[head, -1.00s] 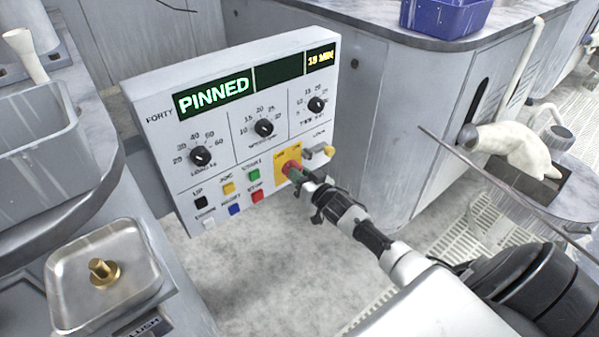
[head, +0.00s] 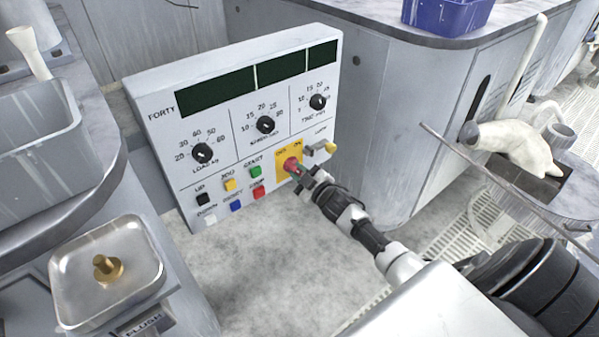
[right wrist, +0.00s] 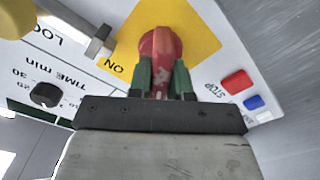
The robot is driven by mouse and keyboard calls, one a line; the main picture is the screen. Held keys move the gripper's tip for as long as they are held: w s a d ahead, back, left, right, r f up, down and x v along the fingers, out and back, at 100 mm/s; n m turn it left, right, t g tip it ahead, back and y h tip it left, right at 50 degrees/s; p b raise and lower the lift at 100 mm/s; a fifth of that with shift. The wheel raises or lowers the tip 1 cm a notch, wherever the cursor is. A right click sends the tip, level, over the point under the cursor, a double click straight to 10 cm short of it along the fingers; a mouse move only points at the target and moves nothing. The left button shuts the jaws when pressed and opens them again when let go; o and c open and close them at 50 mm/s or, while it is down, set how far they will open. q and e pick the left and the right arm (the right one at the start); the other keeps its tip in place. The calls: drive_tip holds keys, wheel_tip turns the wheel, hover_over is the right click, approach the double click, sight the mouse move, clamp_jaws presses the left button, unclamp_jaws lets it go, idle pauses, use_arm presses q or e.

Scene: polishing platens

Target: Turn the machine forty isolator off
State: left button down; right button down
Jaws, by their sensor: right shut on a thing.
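The control panel labelled FORTY (head: 160,125) stands upright in the middle of the head view, and its displays (head: 215,92) are dark. The isolator is a red rotary handle (head: 291,164) on a yellow plate (head: 283,155) at the panel's lower right. My right gripper (head: 299,172) reaches in from the lower right and is shut on the red handle. In the right wrist view, the green-padded fingers (right wrist: 161,78) sit on both sides of the red handle (right wrist: 160,45), beside the word ON on the panel. My left gripper is not in view.
Coloured push buttons (head: 255,172) and black dials (head: 265,125) are close to the isolator. A yellow-ended lock piece (head: 330,148) sits just right of it. A metal tray (head: 75,285) with a brass piece stands at lower left. A blue bin (head: 445,15) is on the bench behind.

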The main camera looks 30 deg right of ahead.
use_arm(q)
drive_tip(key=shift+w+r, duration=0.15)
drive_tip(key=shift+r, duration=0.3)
use_arm(e)
drive_tip(key=shift+n, duration=0.7)
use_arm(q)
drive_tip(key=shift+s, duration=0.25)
use_arm(e)
drive_tip(key=shift+n, duration=0.3)
drive_tip(key=c, duration=1)
unclamp_jaws()
drive_tip(key=shift+c, duration=0.2)
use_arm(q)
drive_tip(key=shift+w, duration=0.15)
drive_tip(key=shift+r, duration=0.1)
use_arm(e)
drive_tip(key=shift+s, duration=0.3)
use_arm(q)
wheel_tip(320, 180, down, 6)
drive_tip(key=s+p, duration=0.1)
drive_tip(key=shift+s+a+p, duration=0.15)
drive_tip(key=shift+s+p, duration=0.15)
drive_tip(key=shift+p, duration=0.05)
use_arm(e)
drive_tip(key=s, duration=1)
drive_tip(key=shift+d, duration=0.35)
drive_tip(key=shift+s+f, duration=0.1)
